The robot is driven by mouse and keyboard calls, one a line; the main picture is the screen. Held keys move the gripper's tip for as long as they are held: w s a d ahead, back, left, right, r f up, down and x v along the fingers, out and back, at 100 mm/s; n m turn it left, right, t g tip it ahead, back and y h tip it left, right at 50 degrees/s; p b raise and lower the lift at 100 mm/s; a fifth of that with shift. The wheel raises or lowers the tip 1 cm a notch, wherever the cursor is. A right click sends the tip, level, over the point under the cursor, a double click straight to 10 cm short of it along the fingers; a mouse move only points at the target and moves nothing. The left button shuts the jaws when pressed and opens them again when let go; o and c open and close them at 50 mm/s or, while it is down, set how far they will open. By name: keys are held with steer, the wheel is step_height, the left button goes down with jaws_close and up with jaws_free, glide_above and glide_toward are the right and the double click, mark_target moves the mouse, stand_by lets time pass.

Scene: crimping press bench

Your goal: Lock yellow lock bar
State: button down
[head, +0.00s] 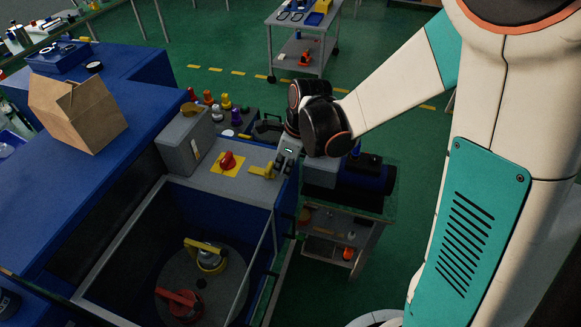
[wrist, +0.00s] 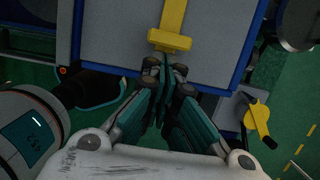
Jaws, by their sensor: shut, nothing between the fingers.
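A yellow T-shaped bar (head: 263,172) lies on the grey top panel of the blue press, near its right edge. In the wrist view the same bar (wrist: 172,38) shows at the top middle, with its crosspiece toward me. My gripper (head: 281,163) is at the panel's right edge, beside the bar. In the wrist view my gripper (wrist: 165,66) is shut and empty, its fingertips just short of the crosspiece. I cannot tell whether they touch it. A second yellow handle (wrist: 258,120) sits on a grey bracket at the right of the wrist view.
A red knob on a yellow plate (head: 228,161) and a grey box (head: 185,143) stand left of the bar. The open well below holds a yellow-handled clamp (head: 207,255) and a red one (head: 180,304). A cardboard bag (head: 78,110) stands on the blue bench.

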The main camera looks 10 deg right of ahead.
mark_target(262, 168)
steer(key=shift+a, duration=0.1)
steer(key=w+a, duration=0.1)
steer(key=a, duration=0.1)
steer(key=w+a, duration=0.1)
steer(key=a, duration=0.1)
steer(key=shift+w+b, duration=0.2)
steer(key=shift+b, duration=0.2)
steer(key=shift+d, duration=0.1)
